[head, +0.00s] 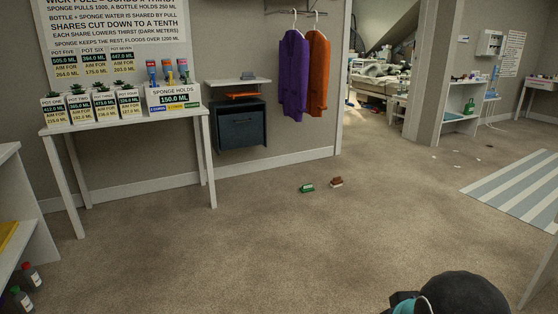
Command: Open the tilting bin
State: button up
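The tilting bin appears to be the dark blue-grey box (241,127) fixed to the wall under a small white shelf, left of the hanging clothes. Its front panel faces the room and looks close to upright. At this distance I cannot tell whether the panel is fully shut. Any contents are hidden. My gripper is not in view. A black rounded part with a teal edge at the bottom right seems to be part of my arm, far from the bin.
A white table (128,122) with pots and signs stands left of the bin. Purple (294,75) and orange (318,72) garments hang to its right. A green block (306,188) and a brown block (336,182) lie on the carpet. Bottles (32,276) stand bottom left. The middle carpet is mostly clear.

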aim_at(239, 128)
jog(key=u, duration=0.1)
jog(key=i, duration=2.05)
jog(key=u, duration=0.55)
jog(key=i, duration=1.85)
jog(key=u, duration=0.6)
jog(key=i, duration=0.85)
jog(key=u, duration=0.1)
